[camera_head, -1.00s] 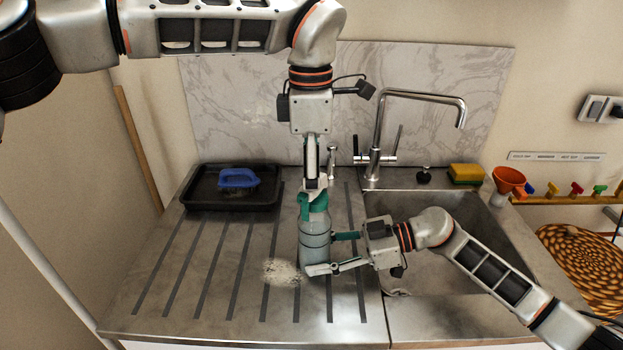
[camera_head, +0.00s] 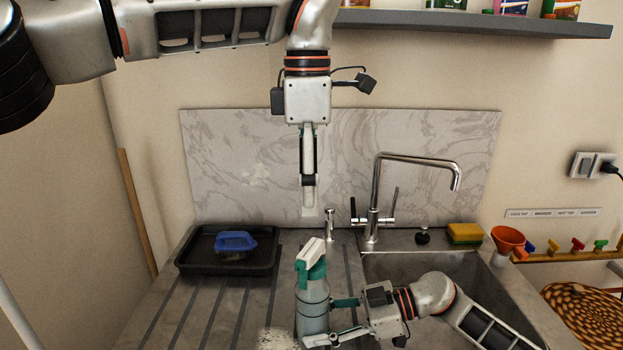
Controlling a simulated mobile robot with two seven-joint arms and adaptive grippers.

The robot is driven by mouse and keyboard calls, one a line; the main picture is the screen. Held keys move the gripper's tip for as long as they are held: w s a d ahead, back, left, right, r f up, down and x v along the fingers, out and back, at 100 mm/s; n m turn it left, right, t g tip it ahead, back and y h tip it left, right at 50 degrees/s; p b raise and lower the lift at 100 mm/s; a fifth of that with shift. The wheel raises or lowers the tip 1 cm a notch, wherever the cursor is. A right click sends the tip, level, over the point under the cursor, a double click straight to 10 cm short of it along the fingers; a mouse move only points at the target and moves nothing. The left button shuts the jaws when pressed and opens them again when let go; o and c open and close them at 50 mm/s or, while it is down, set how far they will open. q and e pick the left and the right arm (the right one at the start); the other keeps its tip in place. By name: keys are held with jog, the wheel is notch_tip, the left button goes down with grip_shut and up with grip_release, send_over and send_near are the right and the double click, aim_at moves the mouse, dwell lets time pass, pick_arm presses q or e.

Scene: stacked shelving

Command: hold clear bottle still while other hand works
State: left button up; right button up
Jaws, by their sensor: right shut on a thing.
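The clear bottle (camera_head: 312,311) stands upright on the ribbed steel drainboard (camera_head: 195,305). It has a teal collar and a white and teal spray head (camera_head: 311,255) on top. My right gripper (camera_head: 318,322) comes in from the right and is shut on the bottle's body, one finger behind it and one in front. My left gripper (camera_head: 308,205) hangs pointing down above and apart from the spray head, in front of the marble backsplash. Its fingers are seen edge-on, so their opening cannot be judged.
A black tray (camera_head: 192,262) with a blue-handled brush (camera_head: 236,242) sits at the left. The sink (camera_head: 480,270) and tall tap (camera_head: 376,200) are to the right. A yellow-green sponge (camera_head: 464,233) and orange funnel (camera_head: 507,238) stand behind the sink. A shelf (camera_head: 470,23) crosses the upper right.

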jog(key=o, duration=0.9)
jog(key=shift+d, duration=0.1)
